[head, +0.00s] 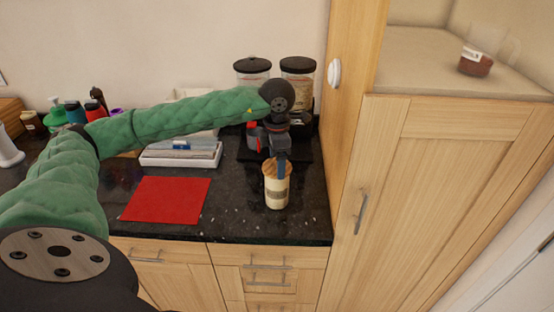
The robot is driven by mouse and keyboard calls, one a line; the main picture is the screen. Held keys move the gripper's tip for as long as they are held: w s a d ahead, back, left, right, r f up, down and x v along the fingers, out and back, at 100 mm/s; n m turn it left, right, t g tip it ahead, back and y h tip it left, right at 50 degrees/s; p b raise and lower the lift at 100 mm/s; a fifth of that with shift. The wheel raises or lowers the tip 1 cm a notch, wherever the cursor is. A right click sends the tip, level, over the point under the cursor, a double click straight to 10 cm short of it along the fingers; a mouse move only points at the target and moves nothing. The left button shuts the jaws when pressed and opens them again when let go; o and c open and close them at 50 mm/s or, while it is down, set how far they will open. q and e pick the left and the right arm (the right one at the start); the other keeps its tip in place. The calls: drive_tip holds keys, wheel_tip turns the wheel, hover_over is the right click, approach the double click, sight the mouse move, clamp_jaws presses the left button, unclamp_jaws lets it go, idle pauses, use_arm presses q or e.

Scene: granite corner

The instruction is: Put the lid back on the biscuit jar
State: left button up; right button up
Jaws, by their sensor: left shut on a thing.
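The biscuit jar (277,194) is a cream jar with a label, upright on the dark granite counter near its front edge. The round wooden lid (271,168) is at the top of the jar. My left gripper (281,172) points down over the jar and is shut on the lid. The lid looks slightly tilted, and I cannot tell whether it sits flush on the rim. The gripper hides part of the lid. My right gripper is not in view.
A red mat (166,199) lies left of the jar. A white tray (181,157) stands behind it. Two black-lidded canisters (298,78) stand at the back. A tall wooden cabinet (450,180) bounds the counter on the right. Bottles (75,112) stand at the far left.

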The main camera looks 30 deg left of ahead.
use_arm(q)
drive_tip(key=shift+b, duration=0.45)
idle(0.6)
drive_tip(key=o, duration=1)
drive_tip(key=shift+r+p, duration=0.85)
drive_tip(key=shift+r, duration=2.6)
clamp_jaws()
